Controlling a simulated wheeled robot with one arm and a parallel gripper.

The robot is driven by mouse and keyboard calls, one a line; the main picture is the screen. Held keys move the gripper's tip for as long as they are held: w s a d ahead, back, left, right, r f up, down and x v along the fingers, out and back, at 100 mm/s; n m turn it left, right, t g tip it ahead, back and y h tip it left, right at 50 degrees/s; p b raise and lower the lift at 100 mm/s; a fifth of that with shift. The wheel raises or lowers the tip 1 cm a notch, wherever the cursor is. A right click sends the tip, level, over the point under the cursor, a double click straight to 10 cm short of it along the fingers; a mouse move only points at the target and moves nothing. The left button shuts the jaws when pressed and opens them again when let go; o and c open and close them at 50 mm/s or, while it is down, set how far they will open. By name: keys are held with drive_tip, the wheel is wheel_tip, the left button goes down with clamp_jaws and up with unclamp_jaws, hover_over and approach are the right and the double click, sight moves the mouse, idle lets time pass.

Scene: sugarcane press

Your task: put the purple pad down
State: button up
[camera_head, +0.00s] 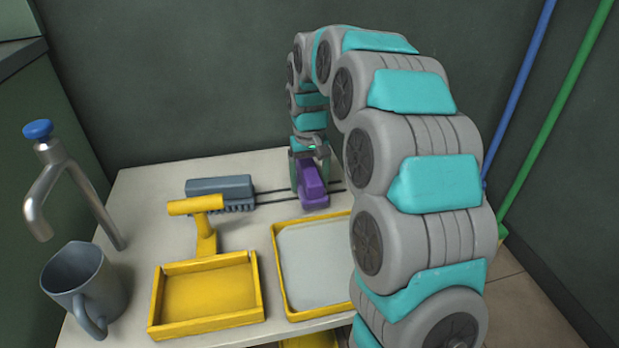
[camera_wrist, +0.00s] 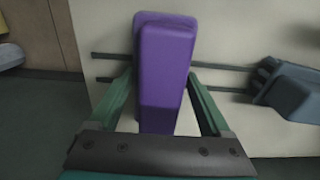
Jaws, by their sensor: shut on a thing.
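The purple pad (camera_head: 312,184) is a long block with a wider base, at the back right of the pale table. In the wrist view the purple pad (camera_wrist: 164,70) lies lengthwise between the two green fingers of my gripper (camera_wrist: 162,98). In the head view my gripper (camera_head: 308,170) points down at the pad from the arm above it. My gripper is shut on the pad. The pad is at or very close to the tabletop; I cannot tell whether it touches.
Two dark rails (camera_head: 270,193) run across the table by the pad. A grey brush (camera_head: 219,188) lies left of it. A yellow-rimmed tray (camera_head: 277,262), a yellow box with a handle (camera_head: 208,318), a grey mug (camera_head: 84,287) and a metal tap (camera_head: 52,176) stand in front and left.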

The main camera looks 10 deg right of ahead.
sight(310, 168)
drive_tip(key=o, duration=1)
wheel_tip(310, 168, up, 13)
drive_tip(key=shift+f+p, duration=0.1)
drive_tip(key=shift+p, duration=0.65)
drive_tip(key=s+f, duration=0.3)
drive_tip(key=s, duration=1)
drive_tip(key=s+f+g, duration=0.1)
drive_tip(key=s+f, duration=0.3)
drive_tip(key=s, duration=0.9)
drive_tip(key=s+f, duration=0.3)
drive_tip(key=s, duration=1)
drive_tip(key=shift+f+g, duration=0.2)
drive_tip(key=shift+g, duration=0.2)
drive_tip(key=shift+s, duration=0.1)
